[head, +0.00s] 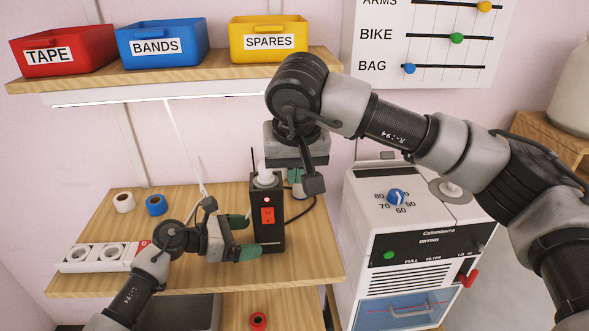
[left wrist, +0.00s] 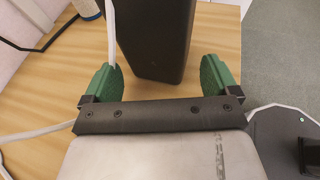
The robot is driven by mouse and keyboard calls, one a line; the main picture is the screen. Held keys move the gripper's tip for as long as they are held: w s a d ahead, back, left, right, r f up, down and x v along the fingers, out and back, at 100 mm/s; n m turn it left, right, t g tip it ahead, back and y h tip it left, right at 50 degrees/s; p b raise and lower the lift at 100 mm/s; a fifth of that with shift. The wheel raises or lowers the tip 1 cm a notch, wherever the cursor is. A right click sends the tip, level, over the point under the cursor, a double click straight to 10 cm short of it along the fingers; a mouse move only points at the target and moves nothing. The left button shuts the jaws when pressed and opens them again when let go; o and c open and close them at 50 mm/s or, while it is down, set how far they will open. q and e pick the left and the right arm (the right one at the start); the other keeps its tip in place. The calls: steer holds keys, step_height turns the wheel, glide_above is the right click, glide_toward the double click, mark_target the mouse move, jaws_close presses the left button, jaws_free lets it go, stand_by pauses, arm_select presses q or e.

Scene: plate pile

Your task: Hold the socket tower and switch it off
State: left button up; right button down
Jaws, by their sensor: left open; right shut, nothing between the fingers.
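The socket tower (head: 276,236) is a black upright block on the wooden table, with a red switch (head: 267,215) on its front and a white plug (head: 265,179) on top. My left gripper (head: 243,237) is open at the tower's left side, its green fingers pointing toward it. In the left wrist view the dark tower (left wrist: 155,35) stands ahead of and between the spread fingers (left wrist: 160,80), with gaps on both sides. My right gripper (head: 296,176) is shut and empty, pointing down beside the tower's top right; its fingertips are partly hidden.
A white cord (head: 184,145) hangs from the shelf lamp; a white cord (left wrist: 111,30) also passes my left finger. A white power strip (head: 95,256) lies at left, tape rolls (head: 156,205) behind. A white machine (head: 412,230) stands to the right. Bins sit on the shelf (head: 180,70) above.

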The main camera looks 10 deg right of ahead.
mark_target(265, 235)
arm_select(q)
steer(key=shift+x, duration=2.35)
steer(key=c, duration=0.7)
